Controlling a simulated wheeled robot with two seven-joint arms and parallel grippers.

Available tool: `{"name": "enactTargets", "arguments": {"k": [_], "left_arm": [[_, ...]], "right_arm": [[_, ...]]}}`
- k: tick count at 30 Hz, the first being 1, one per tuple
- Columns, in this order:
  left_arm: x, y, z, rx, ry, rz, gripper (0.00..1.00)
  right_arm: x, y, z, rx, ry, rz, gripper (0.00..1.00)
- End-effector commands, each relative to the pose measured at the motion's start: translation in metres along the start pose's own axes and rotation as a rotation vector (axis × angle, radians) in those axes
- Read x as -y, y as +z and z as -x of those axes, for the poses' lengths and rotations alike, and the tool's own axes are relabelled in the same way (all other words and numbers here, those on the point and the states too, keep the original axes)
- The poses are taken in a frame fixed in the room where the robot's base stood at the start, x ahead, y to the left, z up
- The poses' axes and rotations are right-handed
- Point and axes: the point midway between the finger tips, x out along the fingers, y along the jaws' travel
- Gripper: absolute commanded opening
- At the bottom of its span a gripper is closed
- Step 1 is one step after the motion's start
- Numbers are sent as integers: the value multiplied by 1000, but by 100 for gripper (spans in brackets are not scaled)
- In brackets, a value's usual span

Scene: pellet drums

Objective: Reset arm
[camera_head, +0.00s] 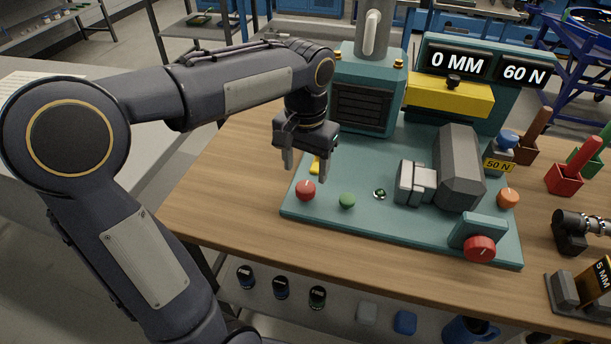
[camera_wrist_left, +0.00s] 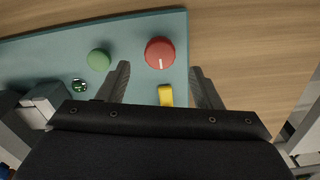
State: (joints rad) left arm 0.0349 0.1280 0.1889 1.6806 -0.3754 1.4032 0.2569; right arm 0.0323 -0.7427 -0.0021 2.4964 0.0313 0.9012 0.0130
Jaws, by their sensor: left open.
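My left arm comes in from the left in the head view. My left gripper (camera_head: 306,170) points down above the left front corner of the teal machine base (camera_head: 400,228). Its two fingers are apart with nothing between them in the grip. In the left wrist view the open left gripper (camera_wrist_left: 158,82) shows the red knob (camera_wrist_left: 160,53) beyond its fingertips and a yellow part (camera_wrist_left: 166,95) between its fingers. The red knob also shows in the head view (camera_head: 305,191), just below the gripper. My right gripper is not in view.
A green button (camera_head: 347,200) sits right of the red knob. The machine carries a grey block (camera_head: 459,168), a yellow bar (camera_head: 450,97) and displays reading 0 MM and 60 N. Red (camera_head: 574,168) and brown (camera_head: 530,138) holders stand at right. The wooden table (camera_head: 215,195) is clear left of the base.

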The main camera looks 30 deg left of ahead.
Motion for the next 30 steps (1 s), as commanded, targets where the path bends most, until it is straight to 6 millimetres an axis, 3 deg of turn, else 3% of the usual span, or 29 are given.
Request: {"name": "enactTargets", "arguments": {"k": [5,21,26,30], "left_arm": [[0,0,13,-1,1,-1,59],[0,3,14,-5,4,0,59],[1,34,18,-67,53,6,59],[-4,86,13,-182,149,26,59]], "right_arm": [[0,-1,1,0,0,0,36],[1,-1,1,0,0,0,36],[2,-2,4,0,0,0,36],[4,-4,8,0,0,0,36]]}}
